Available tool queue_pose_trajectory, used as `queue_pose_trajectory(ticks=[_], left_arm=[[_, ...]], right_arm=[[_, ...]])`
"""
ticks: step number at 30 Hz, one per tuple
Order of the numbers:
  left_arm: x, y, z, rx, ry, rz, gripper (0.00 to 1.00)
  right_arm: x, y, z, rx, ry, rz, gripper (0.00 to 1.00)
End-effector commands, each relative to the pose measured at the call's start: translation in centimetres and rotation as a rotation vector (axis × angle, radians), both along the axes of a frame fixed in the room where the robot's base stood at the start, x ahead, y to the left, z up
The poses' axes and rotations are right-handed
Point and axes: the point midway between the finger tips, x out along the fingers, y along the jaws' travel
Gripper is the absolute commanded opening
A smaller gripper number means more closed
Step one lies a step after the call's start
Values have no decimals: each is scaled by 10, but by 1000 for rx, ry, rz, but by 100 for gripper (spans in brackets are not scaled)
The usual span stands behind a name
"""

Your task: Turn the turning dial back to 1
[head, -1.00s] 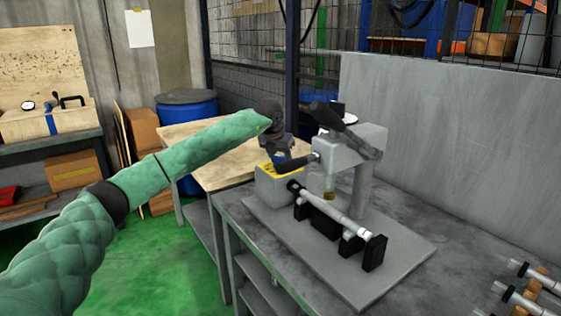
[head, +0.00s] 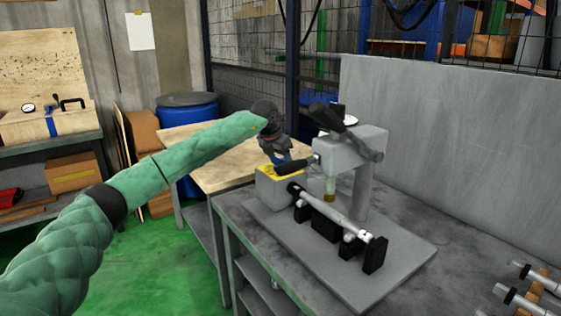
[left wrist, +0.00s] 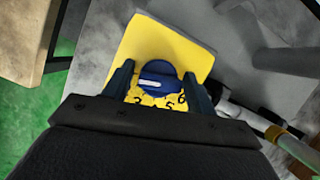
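The turning dial (left wrist: 158,78) is a round blue knob with a white bar, on a yellow plate (left wrist: 163,40) in the left wrist view. The digits 3, 5 and 6 are readable below it, and the white bar lies nearly level. I cannot make out the 1. My left gripper (left wrist: 158,77) is open, with one finger on each side of the dial and small gaps visible. In the head view my left gripper (head: 280,158) is over the yellow-topped grey box (head: 284,189) and hides the dial. My right gripper is not in view.
A metal shaft (head: 332,213) rests on black supports in front. Several more shafts lie at the bottom right of the grey table (head: 440,218).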

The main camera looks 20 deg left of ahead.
Motion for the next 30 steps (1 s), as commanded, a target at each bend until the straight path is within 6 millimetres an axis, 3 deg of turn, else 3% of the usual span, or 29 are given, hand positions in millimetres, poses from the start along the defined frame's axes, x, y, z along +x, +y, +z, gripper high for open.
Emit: queue_pose_trajectory(ticks=[14, 30], left_arm=[[-2, 1, 5, 0, 1, 0, 65], [-26, 12, 68, 0, 0, 1, 65]], right_arm=[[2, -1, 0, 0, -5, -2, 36], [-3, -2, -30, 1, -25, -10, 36]])
